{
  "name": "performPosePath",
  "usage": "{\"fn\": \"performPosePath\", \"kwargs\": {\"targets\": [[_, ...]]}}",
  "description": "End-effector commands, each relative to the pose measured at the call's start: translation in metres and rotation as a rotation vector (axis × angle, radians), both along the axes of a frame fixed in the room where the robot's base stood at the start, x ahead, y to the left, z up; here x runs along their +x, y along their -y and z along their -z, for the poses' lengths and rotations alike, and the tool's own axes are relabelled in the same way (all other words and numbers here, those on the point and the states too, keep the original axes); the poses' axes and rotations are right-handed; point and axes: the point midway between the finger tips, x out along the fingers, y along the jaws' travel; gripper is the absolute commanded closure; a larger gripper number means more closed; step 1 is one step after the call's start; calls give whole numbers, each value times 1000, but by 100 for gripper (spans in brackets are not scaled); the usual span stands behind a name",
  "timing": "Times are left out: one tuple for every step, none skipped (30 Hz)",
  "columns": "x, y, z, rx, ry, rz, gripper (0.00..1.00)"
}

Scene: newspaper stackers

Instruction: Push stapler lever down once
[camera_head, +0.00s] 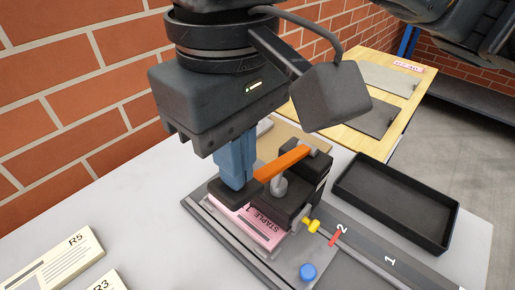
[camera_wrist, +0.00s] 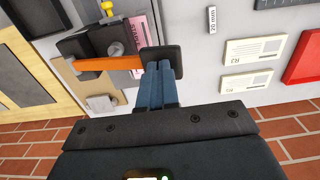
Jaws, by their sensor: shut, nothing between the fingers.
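The stapler (camera_head: 295,190) is a black body with an orange lever (camera_head: 284,163) that ends in a black pad (camera_head: 234,193). It stands on a dark grey base on the table. In the wrist view the orange lever (camera_wrist: 108,63) runs left from the black pad (camera_wrist: 177,62). My gripper (camera_head: 236,182) is shut and empty, its blue fingers pointing down with their tips at the pad; it also shows in the wrist view (camera_wrist: 155,72). Whether the tips press on the pad I cannot tell. A pink paper stack (camera_head: 250,228) marked STAPLE lies under the lever end.
A black tray (camera_head: 440,232) lies right of the stapler. A yellow knob (camera_head: 312,225), a red marker (camera_head: 335,237) and a blue button (camera_head: 307,272) are on the base. Paper stacks R5 (camera_head: 62,255) and R3 (camera_head: 105,283) lie at the left. A brick wall (camera_head: 60,80) stands behind.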

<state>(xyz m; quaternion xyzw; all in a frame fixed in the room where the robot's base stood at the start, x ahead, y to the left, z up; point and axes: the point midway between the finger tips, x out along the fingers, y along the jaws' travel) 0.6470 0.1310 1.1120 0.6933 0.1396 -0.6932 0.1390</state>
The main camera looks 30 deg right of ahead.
Motion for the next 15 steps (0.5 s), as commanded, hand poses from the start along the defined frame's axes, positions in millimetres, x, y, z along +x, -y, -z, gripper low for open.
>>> {"fn": "performPosePath", "kwargs": {"targets": [[0, 0, 3, -1, -1, 0, 100], [0, 0, 4, -1, -1, 0, 100], [0, 0, 5, -1, -1, 0, 100], [0, 0, 6, -1, -1, 0, 100], [0, 0, 7, -1, -1, 0, 100], [0, 0, 8, -1, -1, 0, 100], [0, 0, 9, -1, -1, 0, 100], [0, 0, 9, -1, -1, 0, 100], [0, 0, 10, -1, -1, 0, 100], [0, 0, 11, -1, -1, 0, 100], [0, 0, 12, -2, 0, 0, 100], [0, 0, 13, -2, 0, 1, 100], [0, 0, 14, -2, 0, 1, 100], [0, 0, 15, -2, 0, 1, 100], [0, 1, 16, -2, 0, 1, 100]]}}
